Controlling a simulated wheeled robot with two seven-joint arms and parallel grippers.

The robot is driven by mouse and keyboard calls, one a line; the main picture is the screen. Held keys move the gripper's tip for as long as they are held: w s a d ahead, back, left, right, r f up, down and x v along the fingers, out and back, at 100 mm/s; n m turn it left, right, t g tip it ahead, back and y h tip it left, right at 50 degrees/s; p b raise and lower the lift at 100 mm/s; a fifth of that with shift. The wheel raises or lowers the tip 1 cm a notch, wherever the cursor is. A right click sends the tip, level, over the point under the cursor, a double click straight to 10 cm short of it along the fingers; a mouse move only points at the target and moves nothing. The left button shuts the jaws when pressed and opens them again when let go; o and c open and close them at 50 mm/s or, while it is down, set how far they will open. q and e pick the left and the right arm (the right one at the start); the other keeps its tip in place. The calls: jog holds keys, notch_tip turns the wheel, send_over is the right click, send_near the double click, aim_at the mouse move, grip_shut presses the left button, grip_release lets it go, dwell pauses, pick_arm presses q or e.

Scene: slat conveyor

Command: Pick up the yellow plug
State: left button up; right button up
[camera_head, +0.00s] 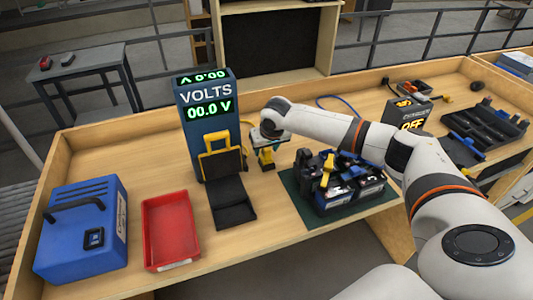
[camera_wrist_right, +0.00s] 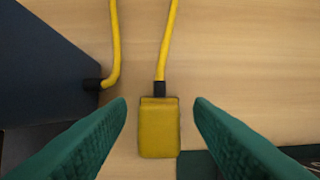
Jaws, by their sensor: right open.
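The yellow plug (camera_wrist_right: 158,128) lies on the wooden bench top in the right wrist view, with a yellow cable running up from a black collar at its far end. My right gripper (camera_wrist_right: 160,108) is open, with one green finger on each side of the plug and a gap visible on both sides. In the head view my right gripper (camera_head: 268,143) points down over the bench beside the volts meter, and it partly hides the plug's spot. My left gripper is not in view.
The blue volts meter (camera_head: 207,120) stands just left of my right gripper, with a black tray (camera_head: 235,213) before it. A battery block (camera_head: 345,185) on a green mat is to the right. A red bin (camera_head: 170,230) and blue case (camera_head: 85,235) stand at the left.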

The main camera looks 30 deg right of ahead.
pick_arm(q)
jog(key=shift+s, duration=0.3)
